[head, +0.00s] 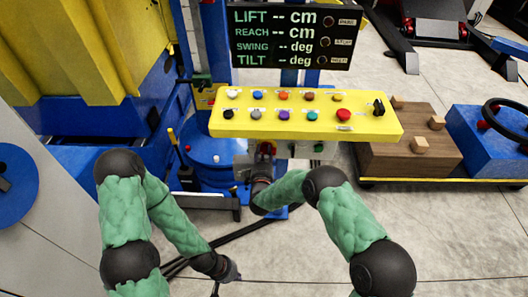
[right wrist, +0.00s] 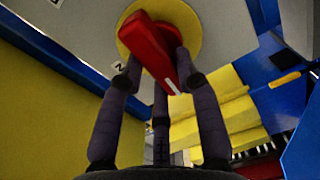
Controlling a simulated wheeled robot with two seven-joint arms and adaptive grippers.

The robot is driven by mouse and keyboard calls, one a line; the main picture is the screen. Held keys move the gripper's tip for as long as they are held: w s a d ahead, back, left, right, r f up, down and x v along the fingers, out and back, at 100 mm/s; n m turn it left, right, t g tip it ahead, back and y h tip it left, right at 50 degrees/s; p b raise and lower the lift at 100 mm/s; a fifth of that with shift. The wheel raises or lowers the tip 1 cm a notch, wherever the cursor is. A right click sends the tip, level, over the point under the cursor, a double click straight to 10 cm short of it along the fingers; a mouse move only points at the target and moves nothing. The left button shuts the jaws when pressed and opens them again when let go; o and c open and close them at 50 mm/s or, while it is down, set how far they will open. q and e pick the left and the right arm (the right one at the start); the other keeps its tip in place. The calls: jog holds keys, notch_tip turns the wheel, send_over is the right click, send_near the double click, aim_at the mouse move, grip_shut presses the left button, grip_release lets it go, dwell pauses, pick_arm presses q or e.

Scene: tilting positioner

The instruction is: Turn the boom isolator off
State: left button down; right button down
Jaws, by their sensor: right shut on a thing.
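The isolator's red handle (right wrist: 158,52) sits on a yellow round plate (right wrist: 190,22) on a grey face in the right wrist view. My right gripper (right wrist: 155,72) is shut on this handle, with fingers on both sides of it. The handle lies at a slant in that view.
A black display (head: 290,45) shows dashes for lift, reach, swing and tilt. The panel above my right gripper carries several coloured buttons and a red knob (head: 343,115). A blue drum (head: 205,158) stands left of it, a wooden block (head: 405,155) right. Cables cross the floor.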

jog(key=shift+n, duration=0.6)
jog(key=shift+a, duration=0.1)
jog(key=c, duration=0.9)
grip_release()
jog(key=shift+f, duration=0.1)
jog(key=shift+s, duration=0.1)
jog(key=s, duration=1.1)
jog(key=shift+s+a, duration=0.2)
jog(key=shift+s, duration=0.2)
